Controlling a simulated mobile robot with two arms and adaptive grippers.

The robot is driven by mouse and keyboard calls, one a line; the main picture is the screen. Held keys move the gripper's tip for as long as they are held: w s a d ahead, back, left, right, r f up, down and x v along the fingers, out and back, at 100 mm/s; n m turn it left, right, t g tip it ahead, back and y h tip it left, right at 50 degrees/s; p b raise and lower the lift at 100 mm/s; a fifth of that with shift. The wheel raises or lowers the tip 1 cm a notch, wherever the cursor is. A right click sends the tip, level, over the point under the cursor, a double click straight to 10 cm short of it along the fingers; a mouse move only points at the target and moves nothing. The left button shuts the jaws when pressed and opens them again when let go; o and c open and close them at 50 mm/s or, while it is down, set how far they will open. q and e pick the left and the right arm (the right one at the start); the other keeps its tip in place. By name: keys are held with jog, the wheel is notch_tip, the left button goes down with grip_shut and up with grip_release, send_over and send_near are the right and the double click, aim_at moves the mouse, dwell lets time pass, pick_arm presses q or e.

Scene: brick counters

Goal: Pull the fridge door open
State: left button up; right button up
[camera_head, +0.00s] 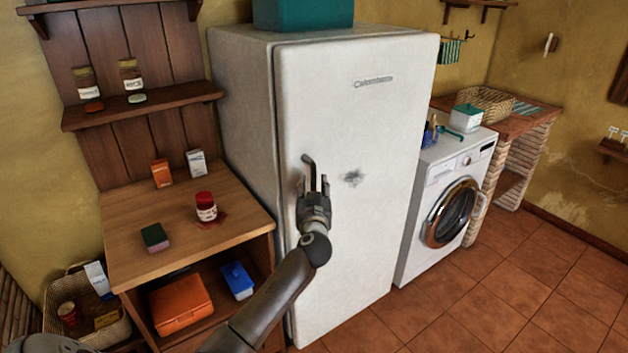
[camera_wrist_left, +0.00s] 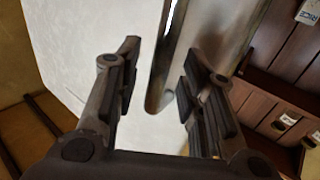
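The white fridge (camera_head: 245,110) stands against the wall, and its door (camera_head: 350,250) looks shut. A grey handle (camera_head: 308,159) is at the door's left side, partly hidden by my left gripper (camera_head: 317,182). In the left wrist view, the two fingers of the left gripper (camera_wrist_left: 160,75) are spread apart. The metal handle (camera_wrist_left: 163,85) lies between them, nearer the right finger, with gaps visible on the left. The white door surface (camera_wrist_left: 95,75) shows behind the fingers. My right gripper is not in view.
A wooden shelf unit (camera_head: 125,240) with a red-lidded jar (camera_head: 205,207) and boxes stands close on the left. A washing machine (camera_head: 440,215) stands right of the fridge. The tiled floor (camera_head: 500,310) at the front right is clear.

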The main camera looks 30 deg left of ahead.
pick_arm(q)
jog(key=shift+x, duration=1.15)
grip_shut()
